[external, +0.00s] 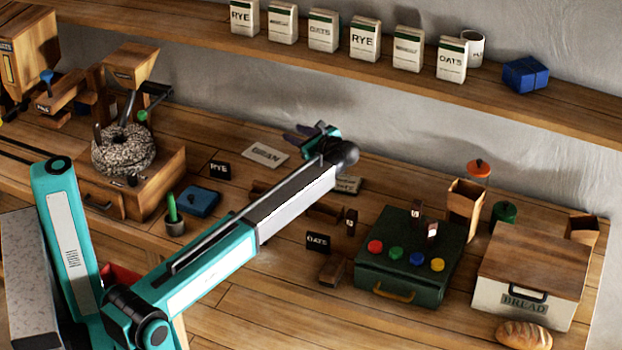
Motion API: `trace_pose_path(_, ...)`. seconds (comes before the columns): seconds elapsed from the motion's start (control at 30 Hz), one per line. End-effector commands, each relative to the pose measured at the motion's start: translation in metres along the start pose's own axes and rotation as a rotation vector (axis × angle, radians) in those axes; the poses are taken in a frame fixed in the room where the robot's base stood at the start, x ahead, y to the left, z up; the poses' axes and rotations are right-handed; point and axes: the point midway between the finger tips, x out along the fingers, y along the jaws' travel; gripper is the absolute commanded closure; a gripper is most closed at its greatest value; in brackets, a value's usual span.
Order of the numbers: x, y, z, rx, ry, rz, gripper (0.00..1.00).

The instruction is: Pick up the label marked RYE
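A small black label marked RYE (219,170) rests on the wooden bench, left of centre, just behind a blue flat box. My gripper (294,132) is at the end of the teal and grey arm, near the wall and to the right of and behind the label. Its two dark fingers point left and look apart, with nothing seen between them. The gripper is clear of the RYE label. The label is fully visible.
A pale GRAIN card (265,154) lies between label and gripper. An OATS label (318,241) and green case (410,265) are right of my arm.

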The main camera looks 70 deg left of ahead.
Motion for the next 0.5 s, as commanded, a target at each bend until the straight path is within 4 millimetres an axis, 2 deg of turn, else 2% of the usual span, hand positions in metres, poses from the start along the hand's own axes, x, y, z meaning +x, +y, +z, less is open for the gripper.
trace_pose_path(0.1,0.019,0.041,-0.004,-0.017,0.030,0.164,0.66)
trace_pose_path(0.3,0.035,0.106,-0.017,-0.035,0.065,0.420,0.66)
trace_pose_path(0.4,0.036,0.128,-0.021,-0.039,0.075,0.508,0.66)
trace_pose_path(0.5,0.036,0.141,-0.024,-0.040,0.079,0.562,0.66)
